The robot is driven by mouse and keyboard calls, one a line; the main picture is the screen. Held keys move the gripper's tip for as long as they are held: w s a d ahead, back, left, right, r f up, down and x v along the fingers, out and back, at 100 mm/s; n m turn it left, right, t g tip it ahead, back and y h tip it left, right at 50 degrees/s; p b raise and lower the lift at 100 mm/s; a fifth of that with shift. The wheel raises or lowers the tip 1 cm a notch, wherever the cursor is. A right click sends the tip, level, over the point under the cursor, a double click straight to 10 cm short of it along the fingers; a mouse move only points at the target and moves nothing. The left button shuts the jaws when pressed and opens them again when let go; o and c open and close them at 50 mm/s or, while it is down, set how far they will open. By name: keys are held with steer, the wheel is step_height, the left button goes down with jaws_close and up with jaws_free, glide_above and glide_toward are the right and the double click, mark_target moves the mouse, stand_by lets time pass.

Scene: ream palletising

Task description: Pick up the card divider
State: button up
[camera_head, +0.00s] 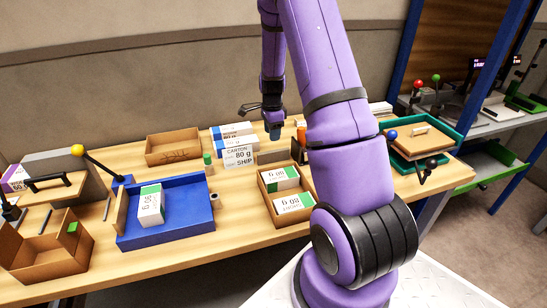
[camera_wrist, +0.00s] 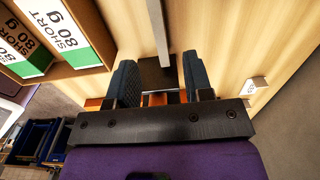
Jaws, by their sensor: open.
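A thin grey-brown upright panel, which looks like the card divider (camera_head: 272,157), stands on the bench behind the open carton. In the wrist view a narrow grey strip (camera_wrist: 157,28), likely its top edge, runs from the top of the picture toward the gap between the fingers. My gripper (camera_head: 273,132) is open and points down just above the panel. In the wrist view its two dark padded fingers (camera_wrist: 157,82) stand apart, with a dark plate showing between them. I cannot tell whether the panel's edge is between the fingers.
An open carton (camera_head: 262,200) holds two reams close in front. A blue tray (camera_head: 190,230) with one ream lies left. An orange cylinder (camera_head: 301,134) is right of the gripper; a teal tray (camera_head: 455,139) is farther right.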

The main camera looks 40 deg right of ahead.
mark_target(274, 151)
step_height(274, 151, down, 11)
steer(key=shift+s+d+f, duration=0.15)
jaws_close()
stand_by(0.6)
